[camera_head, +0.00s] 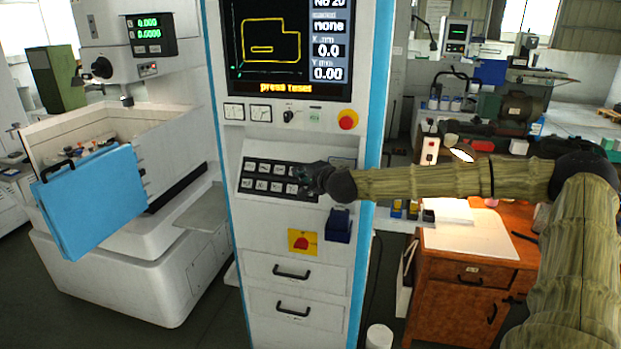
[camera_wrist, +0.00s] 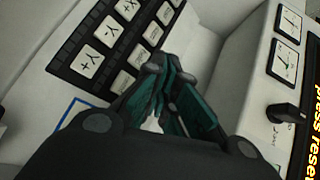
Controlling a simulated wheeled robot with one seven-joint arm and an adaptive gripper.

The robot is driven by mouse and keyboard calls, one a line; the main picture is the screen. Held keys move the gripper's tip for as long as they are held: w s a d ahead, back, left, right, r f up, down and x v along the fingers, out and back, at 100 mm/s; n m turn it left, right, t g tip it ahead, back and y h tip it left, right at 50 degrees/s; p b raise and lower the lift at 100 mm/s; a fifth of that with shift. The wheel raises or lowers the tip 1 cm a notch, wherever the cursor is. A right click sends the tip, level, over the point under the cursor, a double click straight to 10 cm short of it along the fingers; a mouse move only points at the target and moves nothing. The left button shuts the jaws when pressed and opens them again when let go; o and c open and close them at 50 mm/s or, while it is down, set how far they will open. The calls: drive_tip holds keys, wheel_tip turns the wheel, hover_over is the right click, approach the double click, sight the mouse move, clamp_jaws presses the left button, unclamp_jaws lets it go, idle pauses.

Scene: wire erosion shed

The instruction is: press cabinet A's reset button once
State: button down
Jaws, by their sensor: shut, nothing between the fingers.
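A tall white control cabinet with blue edges (camera_head: 262,225) stands in the middle of the head view. No letter A is readable on it. Its screen (camera_head: 290,45) shows orange text reading "press reset". A sloped black keypad (camera_head: 262,168) with white keys sits below the screen. My gripper (camera_head: 308,180) is at the right end of this keypad and hides some keys. In the wrist view my gripper (camera_wrist: 158,80) is shut and empty, its tips over the keypad (camera_wrist: 110,45); contact cannot be told. I cannot make out which control is the reset button.
A red mushroom button on yellow (camera_head: 347,120), a black knob (camera_head: 289,116) and two dials (camera_head: 246,113) are above the keypad. A dark blue box (camera_head: 338,225) sticks out below it. A wooden desk (camera_head: 465,262) stands to the right. A blue panel (camera_head: 92,200) is at left.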

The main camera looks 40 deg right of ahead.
drive_tip(key=shift+w+d+f+b, duration=1.4)
drive_tip(key=shift+w+d+f, duration=0.05)
drive_tip(key=shift+d+f, duration=0.2)
idle(0.5)
drive_tip(key=shift+w+d+f+b, duration=0.15)
drive_tip(key=shift+w+d+b, duration=0.05)
drive_tip(key=shift+b, duration=0.1)
drive_tip(key=shift+w+d+f+b, duration=0.2)
drive_tip(key=shift+d+f+b, duration=0.05)
drive_tip(key=shift+b, duration=0.05)
idle(1.0)
drive_tip(key=shift+r, duration=0.1)
drive_tip(key=shift+s+a+r+p, duration=0.4)
drive_tip(key=shift+s+a+p, duration=0.05)
drive_tip(key=shift+a, duration=0.1)
idle(0.4)
